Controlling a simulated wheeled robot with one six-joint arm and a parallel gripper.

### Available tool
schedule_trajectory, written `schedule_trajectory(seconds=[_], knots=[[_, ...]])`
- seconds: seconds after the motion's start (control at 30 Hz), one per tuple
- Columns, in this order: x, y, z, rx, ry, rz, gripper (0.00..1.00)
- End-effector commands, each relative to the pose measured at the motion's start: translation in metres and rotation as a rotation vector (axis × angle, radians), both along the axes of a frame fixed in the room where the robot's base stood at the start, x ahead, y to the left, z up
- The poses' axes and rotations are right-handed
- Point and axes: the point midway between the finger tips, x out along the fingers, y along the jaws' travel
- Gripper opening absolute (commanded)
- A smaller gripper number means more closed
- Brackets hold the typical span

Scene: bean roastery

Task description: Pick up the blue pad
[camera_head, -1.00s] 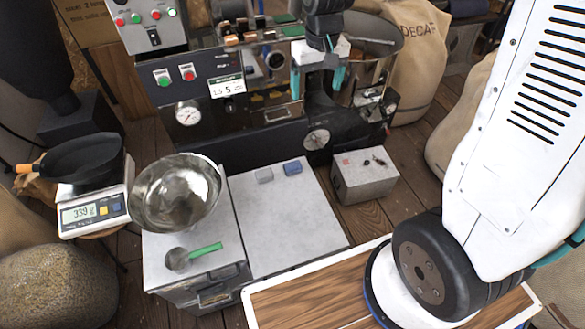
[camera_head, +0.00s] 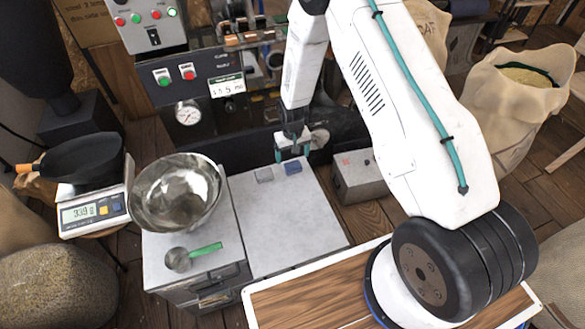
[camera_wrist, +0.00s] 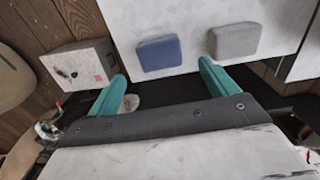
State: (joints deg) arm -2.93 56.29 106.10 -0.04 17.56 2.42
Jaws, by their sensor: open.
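The blue pad (camera_head: 293,168) lies flat on the light grey table top near its back edge. In the wrist view the blue pad (camera_wrist: 159,53) lies ahead of the fingertips, between the two teal fingers in width. My gripper (camera_head: 292,150) is open and empty, just above and behind the pad; it also shows in the wrist view (camera_wrist: 166,72). A grey pad (camera_head: 264,175) lies left of the blue pad in the head view. In the wrist view the grey pad (camera_wrist: 236,40) is to the right, beyond the right fingertip.
A grey box (camera_head: 357,176) with small knobs stands right of the table top (camera_head: 290,215). A metal bowl (camera_head: 177,192) and a green-handled scoop (camera_head: 190,256) are at the left. The roaster machine (camera_head: 200,100) stands behind. The table's front half is clear.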

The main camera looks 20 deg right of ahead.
Motion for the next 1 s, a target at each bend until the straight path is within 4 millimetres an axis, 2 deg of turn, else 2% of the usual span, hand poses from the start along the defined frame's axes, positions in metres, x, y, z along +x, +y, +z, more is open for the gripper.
schedule_trajectory(seconds=[0.4, 0.7, 0.73, 0.8, 0.9, 1.0], knots=[[-0.004, 0.001, -0.055, 0.000, 0.001, 0.000, 0.85], [-0.004, 0.000, -0.060, 0.000, 0.000, 0.000, 0.85], [-0.004, 0.000, -0.060, 0.000, 0.000, 0.000, 0.80], [-0.004, 0.000, -0.059, 0.000, 0.000, 0.000, 0.60], [-0.004, 0.000, -0.059, 0.000, 0.000, 0.000, 0.38], [-0.004, 0.000, -0.059, 0.000, 0.000, 0.000, 0.38]])
